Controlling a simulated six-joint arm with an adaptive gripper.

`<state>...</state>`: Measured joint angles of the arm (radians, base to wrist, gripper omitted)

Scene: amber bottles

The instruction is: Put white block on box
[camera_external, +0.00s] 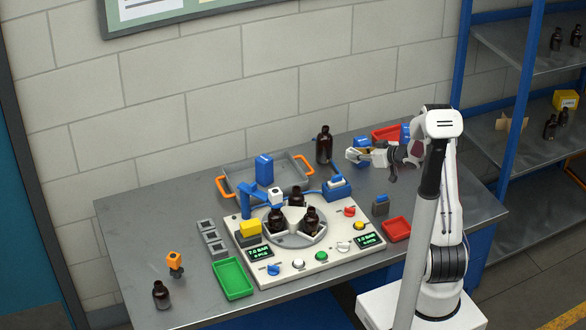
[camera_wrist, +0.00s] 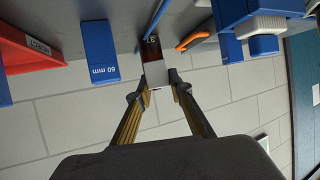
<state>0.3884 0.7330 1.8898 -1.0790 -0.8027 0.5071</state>
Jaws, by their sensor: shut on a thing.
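My gripper (camera_wrist: 158,88) is shut on a small white block (camera_wrist: 156,74), which sits between the fingertips in the wrist view. In the external view my gripper (camera_external: 353,155) is raised above the back right of the table, to the right of a dark bottle; the block is hard to make out there. A blue box marked 60 mm (camera_wrist: 100,53) is beside the held block in the wrist view. In the external view a blue box (camera_external: 362,145) shows just behind my gripper, partly hidden. A taller blue box (camera_external: 264,169) stands in the grey tray. Which box the task means is unclear.
A dark bottle (camera_external: 324,145) stands close to my gripper. The grey tray (camera_external: 240,181) has orange handles. A white station (camera_external: 290,268) holds several bottles on a round plate. Red trays (camera_external: 397,229) lie at the right.

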